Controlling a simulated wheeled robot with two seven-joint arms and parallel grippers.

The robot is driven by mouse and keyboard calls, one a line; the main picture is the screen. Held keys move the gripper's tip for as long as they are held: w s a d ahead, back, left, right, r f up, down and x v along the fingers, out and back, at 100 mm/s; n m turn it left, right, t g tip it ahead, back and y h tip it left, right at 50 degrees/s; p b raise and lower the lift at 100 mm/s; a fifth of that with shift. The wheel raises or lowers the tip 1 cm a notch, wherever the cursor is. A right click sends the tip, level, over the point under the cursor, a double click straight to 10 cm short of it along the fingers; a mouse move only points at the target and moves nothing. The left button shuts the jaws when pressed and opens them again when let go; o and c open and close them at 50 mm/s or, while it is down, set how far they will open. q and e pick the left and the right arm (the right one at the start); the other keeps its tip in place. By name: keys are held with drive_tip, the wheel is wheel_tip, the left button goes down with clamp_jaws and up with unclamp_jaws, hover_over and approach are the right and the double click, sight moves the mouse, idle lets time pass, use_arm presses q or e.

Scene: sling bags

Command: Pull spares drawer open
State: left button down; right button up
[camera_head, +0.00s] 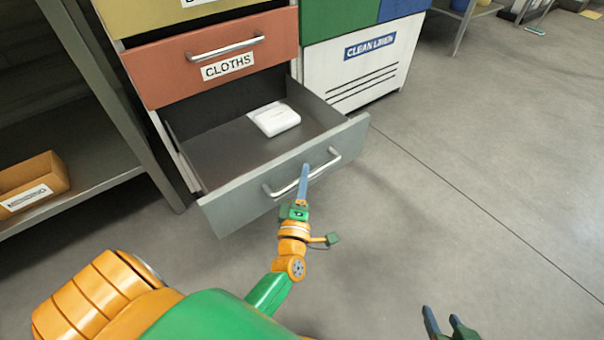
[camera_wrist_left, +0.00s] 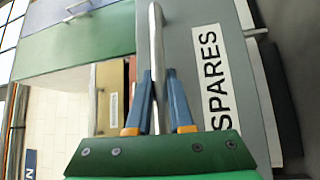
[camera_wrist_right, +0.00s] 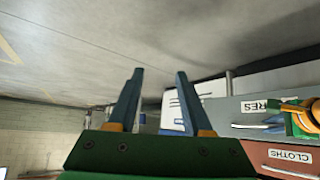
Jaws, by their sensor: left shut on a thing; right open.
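The grey spares drawer (camera_head: 240,197) is the lowest one in the cabinet and stands well open in the head view. A folded white item (camera_head: 274,119) lies inside it. Its silver bar handle (camera_head: 330,165) runs along the front; the handle also shows in the left wrist view (camera_wrist_left: 156,40), beside the SPARES label (camera_wrist_left: 212,78). My left gripper (camera_head: 304,172) is shut on the handle, with a blue finger on each side of it in the left wrist view (camera_wrist_left: 158,100). My right gripper (camera_head: 440,318) is open and empty above the floor, apart from the drawer.
A white CLEAN LINEN bin (camera_head: 392,66) stands right of the cabinet. A metal shelf with an orange-brown box (camera_head: 35,180) is at left.

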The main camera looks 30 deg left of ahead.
idle(0.3)
use_arm(q)
drive_tip(key=c, duration=0.8)
unclamp_jaws()
drive_tip(key=p+v, duration=0.1)
drive_tip(key=v, duration=0.6)
use_arm(e)
drive_tip(key=s+d+f+g, duration=0.2)
drive_tip(key=s+f+g, duration=0.1)
drive_tip(key=s, duration=0.5)
drive_tip(key=shift+f+g+h, duration=0.35)
drive_tip(key=shift+g+h, duration=0.05)
drive_tip(key=shift+g, duration=0.5)
